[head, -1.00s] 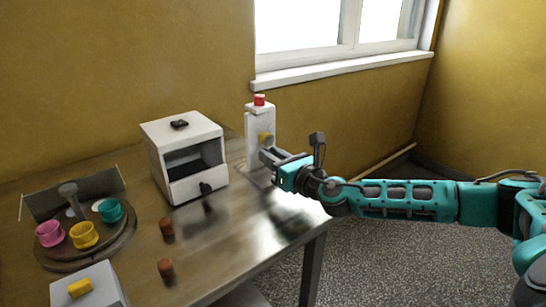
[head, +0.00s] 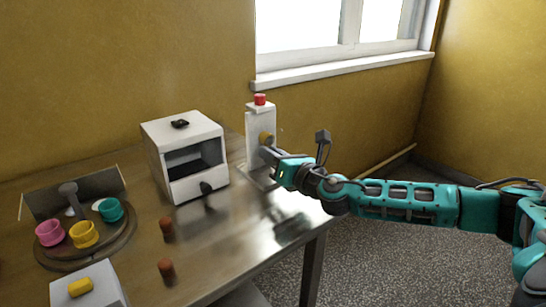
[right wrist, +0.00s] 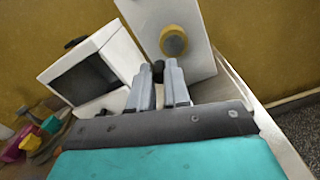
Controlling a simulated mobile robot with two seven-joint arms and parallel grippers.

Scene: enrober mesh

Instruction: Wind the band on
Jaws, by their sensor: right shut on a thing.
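A white upright post (head: 259,120) stands at the table's back right, with a red button (head: 260,99) on top and a round yellow hub (head: 266,138) on its face. The hub also shows in the right wrist view (right wrist: 174,42). My right gripper (head: 266,152) is just below and in front of the hub. In the right wrist view its fingers (right wrist: 160,80) are shut on a small dark handle (right wrist: 158,67) beside the hub. How the handle joins the hub is hidden. I cannot make out a band. My left gripper is not in view.
A white box (head: 184,130) with an open front and dark knob (head: 206,188) stands left of the post. A round turntable (head: 105,250) carries pink, yellow and teal cups. Two brown pegs (head: 166,229) (head: 166,270) and a white block with a yellow button (head: 80,287) are nearer.

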